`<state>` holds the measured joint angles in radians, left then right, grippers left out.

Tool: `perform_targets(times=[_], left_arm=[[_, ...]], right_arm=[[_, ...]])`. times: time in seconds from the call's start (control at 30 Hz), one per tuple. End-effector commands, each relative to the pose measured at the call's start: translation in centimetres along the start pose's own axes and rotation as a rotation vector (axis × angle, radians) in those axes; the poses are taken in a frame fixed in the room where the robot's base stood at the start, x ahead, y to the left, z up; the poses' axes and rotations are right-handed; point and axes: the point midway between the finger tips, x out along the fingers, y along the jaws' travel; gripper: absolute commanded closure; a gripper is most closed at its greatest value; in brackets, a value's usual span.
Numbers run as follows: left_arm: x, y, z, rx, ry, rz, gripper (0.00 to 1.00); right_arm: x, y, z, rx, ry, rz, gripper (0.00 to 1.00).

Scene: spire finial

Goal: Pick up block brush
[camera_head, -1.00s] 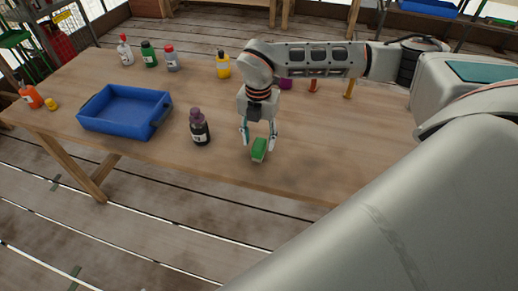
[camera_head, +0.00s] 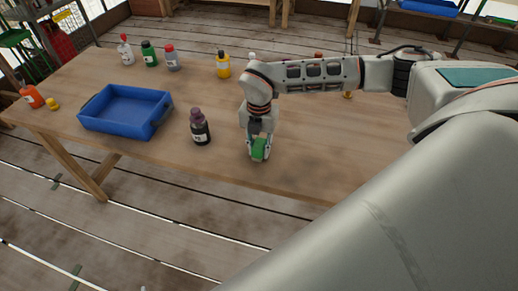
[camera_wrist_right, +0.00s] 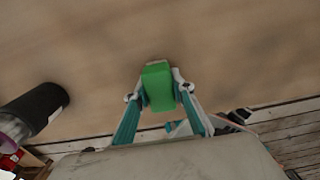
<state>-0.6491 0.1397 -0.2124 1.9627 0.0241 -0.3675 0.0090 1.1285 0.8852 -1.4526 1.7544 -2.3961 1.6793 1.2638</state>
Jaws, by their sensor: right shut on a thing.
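The block brush is a small green block (camera_head: 259,148) with a pale edge, on the wooden table near its front edge. My right gripper (camera_head: 260,152) reaches down from above and its fingers are shut on the brush's two sides. In the right wrist view the green brush (camera_wrist_right: 158,86) sits between the two fingertips (camera_wrist_right: 158,92), with its pale bristle edge at the far end. I cannot tell whether the brush touches the table or is just above it. My left gripper is not in view.
A dark bottle with a purple cap (camera_head: 200,128) stands just left of the gripper; it also shows in the wrist view (camera_wrist_right: 36,108). A blue tray (camera_head: 164,118) lies farther left. Several bottles, including a yellow one (camera_head: 223,67), stand along the back. The table (camera_head: 310,150) right of the brush is clear.

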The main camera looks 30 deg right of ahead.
Motion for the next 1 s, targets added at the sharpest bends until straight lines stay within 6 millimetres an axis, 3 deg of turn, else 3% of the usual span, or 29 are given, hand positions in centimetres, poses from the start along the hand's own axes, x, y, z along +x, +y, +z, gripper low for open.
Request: perform_targets(times=[0.27, 0.47, 1.0], left_arm=[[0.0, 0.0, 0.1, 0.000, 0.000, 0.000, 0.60], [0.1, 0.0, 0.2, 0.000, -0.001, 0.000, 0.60], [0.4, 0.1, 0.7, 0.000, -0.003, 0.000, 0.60]], right_arm=[[-0.6, 0.1, 0.1, 0.000, -0.001, 0.002, 0.98], [-3.0, 0.1, 0.1, -0.001, -0.003, 0.004, 0.98], [-16.5, 0.1, 0.1, 0.000, -0.003, 0.004, 0.98]])
